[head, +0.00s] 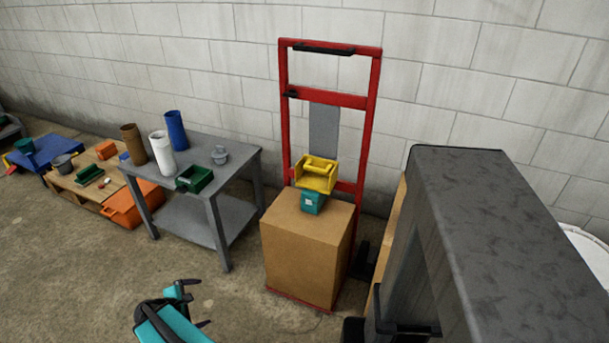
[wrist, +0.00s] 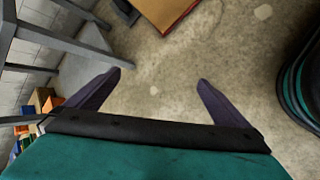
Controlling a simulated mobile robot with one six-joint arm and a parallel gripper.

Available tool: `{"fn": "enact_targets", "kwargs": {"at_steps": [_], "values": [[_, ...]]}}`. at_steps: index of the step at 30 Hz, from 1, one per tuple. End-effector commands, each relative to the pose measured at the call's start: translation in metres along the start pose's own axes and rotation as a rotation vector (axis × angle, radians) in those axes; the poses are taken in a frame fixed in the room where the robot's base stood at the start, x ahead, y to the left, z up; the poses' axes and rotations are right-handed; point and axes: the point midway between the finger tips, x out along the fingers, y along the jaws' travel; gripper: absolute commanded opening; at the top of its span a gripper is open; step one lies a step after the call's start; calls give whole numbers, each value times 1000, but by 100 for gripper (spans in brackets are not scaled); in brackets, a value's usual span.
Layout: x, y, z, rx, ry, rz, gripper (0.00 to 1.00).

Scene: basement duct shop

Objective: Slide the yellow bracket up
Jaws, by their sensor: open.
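The yellow bracket (head: 316,174) is on the red hand truck (head: 374,95), low in front of its grey vertical plate (head: 323,130). It sits just above a cardboard box (head: 290,255) that stands on the truck's base. A small teal box (head: 312,202) is on the cardboard box, in front of the bracket. My gripper (head: 202,303) is low at the bottom of the head view, to the left of the box and well apart from the bracket. In the wrist view my gripper (wrist: 160,82) is open and empty over the concrete floor. The bracket does not show there.
A grey table (head: 237,155) with brown, white and blue cylinders, a green bin (head: 194,178) and a grey pot stands left of the truck. Further left are a wooden pallet (head: 75,185) and an orange crate (head: 128,207). A large grey cabinet (head: 500,230) stands close on the right.

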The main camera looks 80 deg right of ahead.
Motion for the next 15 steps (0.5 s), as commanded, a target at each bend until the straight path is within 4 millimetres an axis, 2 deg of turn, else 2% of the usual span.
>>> {"fn": "enact_targets", "kwargs": {"at_steps": [1, 6, 11, 15], "values": [[11, 17, 11, -10, -14, 33, 100], [33, 70, 52, -78, -71, 140, 100], [50, 117, 97, -152, -141, 230, 100], [62, 152, 141, -224, -215, 296, 100]]}}
